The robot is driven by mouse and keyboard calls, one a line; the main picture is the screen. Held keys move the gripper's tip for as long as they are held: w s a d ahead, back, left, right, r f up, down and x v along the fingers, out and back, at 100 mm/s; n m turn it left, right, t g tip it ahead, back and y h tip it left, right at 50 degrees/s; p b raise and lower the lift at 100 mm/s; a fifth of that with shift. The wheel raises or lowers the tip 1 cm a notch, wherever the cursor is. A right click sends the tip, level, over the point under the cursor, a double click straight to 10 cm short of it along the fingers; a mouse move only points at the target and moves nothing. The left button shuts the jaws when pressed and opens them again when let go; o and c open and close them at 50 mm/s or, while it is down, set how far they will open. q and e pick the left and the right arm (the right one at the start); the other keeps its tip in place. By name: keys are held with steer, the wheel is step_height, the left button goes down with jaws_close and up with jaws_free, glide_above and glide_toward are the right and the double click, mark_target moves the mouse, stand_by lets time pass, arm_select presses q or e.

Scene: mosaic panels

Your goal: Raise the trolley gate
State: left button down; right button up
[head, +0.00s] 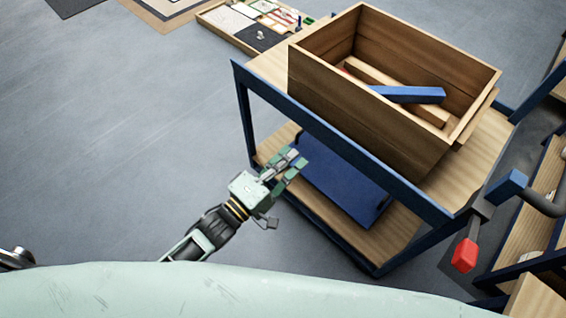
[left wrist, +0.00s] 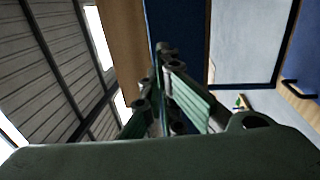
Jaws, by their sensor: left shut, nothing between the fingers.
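The trolley (head: 330,130) has a blue frame and wooden shelves, and stands right of centre in the head view. A flat blue panel (head: 345,185), which looks like the gate, shows below the top rail, over the lower shelf; I cannot tell how it is hinged. My left gripper (head: 293,163) is shut and empty at the panel's upper left end; I cannot tell whether it touches. In the left wrist view, the closed fingers (left wrist: 170,90) point toward a dark blue surface (left wrist: 178,25) beside a wooden strip. My right gripper is not in view.
A wooden crate (head: 350,110) on the trolley top holds a blue bar (head: 407,94) and wooden pieces. A red-ended lever (head: 464,254) is at the trolley's right. A tray of small items (head: 245,22) lies behind. The floor left of the trolley is clear.

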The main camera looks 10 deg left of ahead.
mark_target(322, 127)
arm_select(q)
steer(key=x, duration=0.9)
steer(key=shift+p, duration=0.3)
steer(key=w+r+p, duration=0.1)
steer(key=p, duration=0.2)
steer(key=shift+d+g+y+p, duration=0.3)
steer(key=shift+d+g, duration=0.05)
steer(key=shift+g, duration=0.05)
steer(key=shift+w+d+f+p, duration=0.1)
steer(key=shift+w+p, duration=0.1)
steer(key=shift+p, duration=0.2)
